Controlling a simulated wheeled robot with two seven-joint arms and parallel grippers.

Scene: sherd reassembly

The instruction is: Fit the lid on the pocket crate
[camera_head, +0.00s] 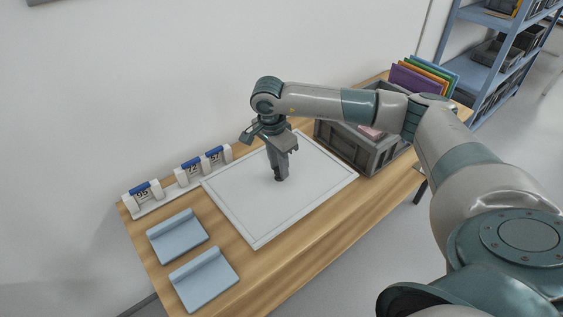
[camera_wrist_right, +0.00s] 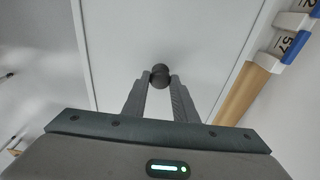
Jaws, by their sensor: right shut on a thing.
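The lid is a large flat white panel (camera_head: 240,205) with a thin line around its border, lying level over the middle of the table. A dark round knob (camera_wrist_right: 160,71) stands on it. My right gripper (camera_head: 280,177) points down over the panel's middle and is shut on the knob; its two fingers also show in the right wrist view (camera_wrist_right: 160,80). No separate pocket crate shows; I cannot tell whether it is under the panel, or whether the panel rests on anything. My left gripper is not in view.
A grey crate (camera_head: 365,151) with a pinkish thing in it stands right of the panel. Colored folders (camera_head: 422,78) stand behind it. White holders with blue tops and numbers (camera_head: 188,174) line the back left. Two light-blue pieces (camera_head: 204,279) lie at the front left of the wooden table.

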